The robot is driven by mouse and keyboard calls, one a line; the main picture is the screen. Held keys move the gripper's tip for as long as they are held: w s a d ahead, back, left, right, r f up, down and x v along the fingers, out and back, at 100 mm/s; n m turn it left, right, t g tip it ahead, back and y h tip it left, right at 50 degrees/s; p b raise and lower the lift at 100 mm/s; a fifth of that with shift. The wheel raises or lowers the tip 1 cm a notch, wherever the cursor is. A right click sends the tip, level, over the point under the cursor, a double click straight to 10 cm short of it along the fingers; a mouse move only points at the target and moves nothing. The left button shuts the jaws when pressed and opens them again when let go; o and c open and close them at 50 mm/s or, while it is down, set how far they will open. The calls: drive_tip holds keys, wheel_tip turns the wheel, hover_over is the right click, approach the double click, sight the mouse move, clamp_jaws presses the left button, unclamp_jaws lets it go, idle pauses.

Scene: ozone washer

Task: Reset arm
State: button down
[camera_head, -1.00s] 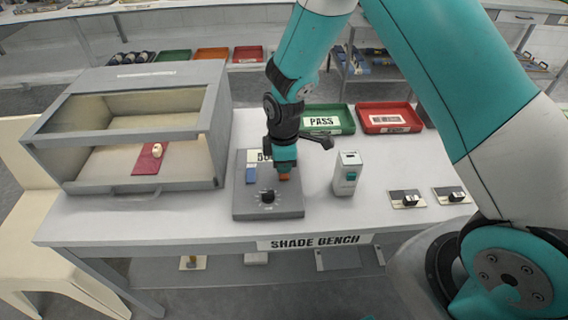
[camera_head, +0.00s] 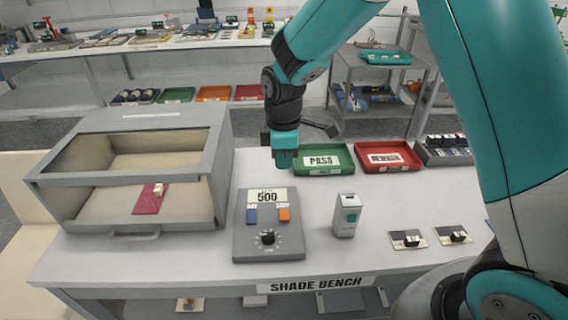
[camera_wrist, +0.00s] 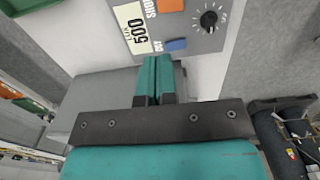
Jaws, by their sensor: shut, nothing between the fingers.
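My teal arm reaches in from the right over the bench. My gripper (camera_head: 284,160) points down above the bench behind the grey control box, apart from it. In the wrist view its two teal fingers (camera_wrist: 157,80) lie together, with nothing between them. The control box (camera_head: 269,245) has a display reading 500, a blue button (camera_head: 252,216), an orange button (camera_head: 284,214) and a black knob (camera_head: 267,237). The box also shows at the top of the wrist view (camera_wrist: 190,35).
A grey open-front cabinet (camera_head: 215,150) stands at left, holding a small pale piece on a red mat (camera_head: 146,204). A white device (camera_head: 346,217) stands right of the box. Green PASS (camera_head: 345,158) and red (camera_head: 400,168) trays lie behind. Two small switches (camera_head: 408,240) sit at right.

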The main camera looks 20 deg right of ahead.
drive_tip(key=s+a+r+m+y, duration=0.1)
drive_tip(key=s+r, duration=0.3)
drive_tip(key=s, duration=0.4)
drive_tip(key=s+a+r+m+y, duration=0.1)
drive_tip(key=s+r+m, duration=0.3)
drive_tip(key=s, duration=0.4)
drive_tip(key=s+a+r+m+y, duration=0.2)
drive_tip(key=s+r, duration=0.4)
drive_tip(key=s, duration=0.3)
drive_tip(key=shift+a+r, duration=0.25)
